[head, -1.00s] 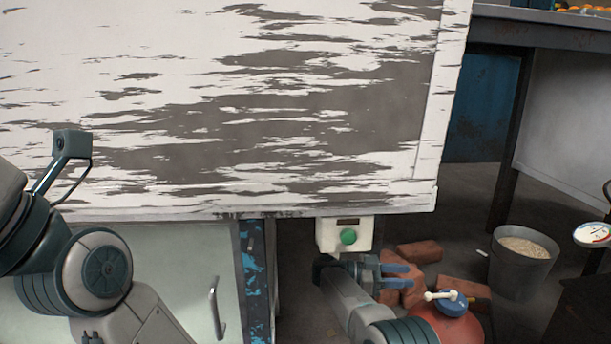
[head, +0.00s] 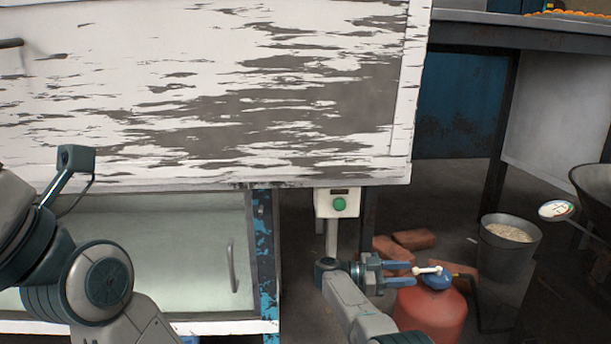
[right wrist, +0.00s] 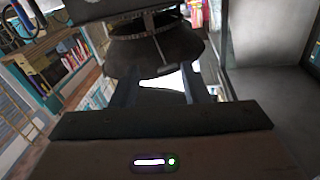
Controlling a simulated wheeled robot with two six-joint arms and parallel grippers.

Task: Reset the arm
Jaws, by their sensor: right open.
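My right gripper (head: 400,275) is low in the head view, in front of the white control box and left of the red gas cylinder's blue valve. Its two blue fingers are apart and point right, with nothing seen between them. In the right wrist view the fingers (right wrist: 160,90) are spread, with a dark rounded object (right wrist: 155,50) beyond them. My left arm enters at the left of the head view; its gripper is not in view.
A worn white cabinet (head: 200,100) fills the upper left. A control box (head: 337,202) with a green button hangs below its edge. The red cylinder (head: 430,312), bricks (head: 414,239) and a grey bucket (head: 506,250) stand on the floor at right.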

